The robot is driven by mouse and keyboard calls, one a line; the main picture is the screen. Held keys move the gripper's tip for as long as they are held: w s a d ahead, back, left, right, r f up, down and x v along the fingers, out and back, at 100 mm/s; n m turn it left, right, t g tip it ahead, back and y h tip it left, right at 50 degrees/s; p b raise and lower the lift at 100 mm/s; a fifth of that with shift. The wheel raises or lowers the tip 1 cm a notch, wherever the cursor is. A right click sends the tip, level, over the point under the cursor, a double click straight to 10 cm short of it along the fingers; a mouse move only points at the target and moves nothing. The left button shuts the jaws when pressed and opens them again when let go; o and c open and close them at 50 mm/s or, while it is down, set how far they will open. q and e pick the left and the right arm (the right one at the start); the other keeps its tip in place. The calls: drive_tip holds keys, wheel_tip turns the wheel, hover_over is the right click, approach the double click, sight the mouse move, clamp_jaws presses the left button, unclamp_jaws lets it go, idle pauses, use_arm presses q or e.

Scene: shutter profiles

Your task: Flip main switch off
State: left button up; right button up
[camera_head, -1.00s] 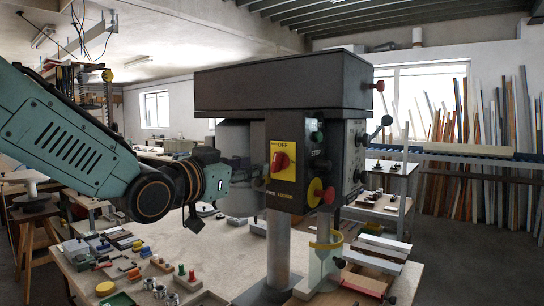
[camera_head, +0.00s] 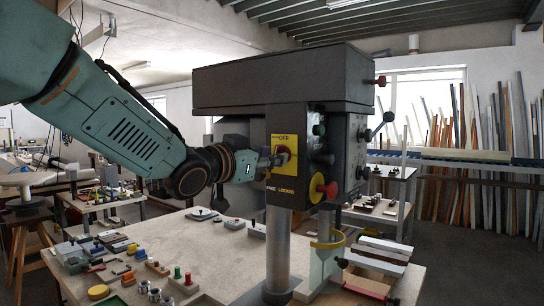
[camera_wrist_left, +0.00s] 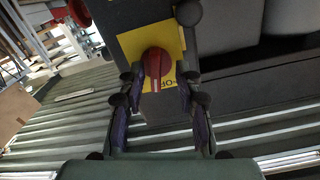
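The main switch is a red rotary knob (camera_wrist_left: 156,62) with a pale line on it, set on a yellow plate (camera_head: 289,139) on the front of the dark drill press head (camera_head: 283,82). The plate also shows in the wrist view (camera_wrist_left: 128,44). My left gripper (camera_head: 280,160) is at the plate and covers most of the knob in the head view. In the left wrist view its two fingers (camera_wrist_left: 158,82) are apart, one on each side of the knob, with gaps showing. The right gripper is not in view.
A red and yellow button (camera_head: 317,188), a green button (camera_head: 319,130) and dark knobs sit beside the switch. The drill column (camera_head: 279,245) stands on a workbench (camera_head: 215,255) with small parts at its left.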

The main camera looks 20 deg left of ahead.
use_arm(q)
drive_tip(key=shift+w+d+r, duration=0.15)
drive_tip(key=shift+d+r, duration=0.2)
drive_tip(key=shift+d, duration=0.4)
drive_tip(key=shift+a+f, duration=0.1)
drive_tip(key=shift+a, duration=0.25)
drive_tip(key=shift+w+a+f, duration=0.2)
drive_tip(key=shift+w, duration=0.1)
drive_tip(key=shift+c, duration=1.3)
drive_tip(key=shift+s+d+r, duration=0.15)
drive_tip(key=shift+d, duration=0.2)
drive_tip(key=c, duration=0.4)
drive_tip(key=shift+a, duration=0.15)
clamp_jaws()
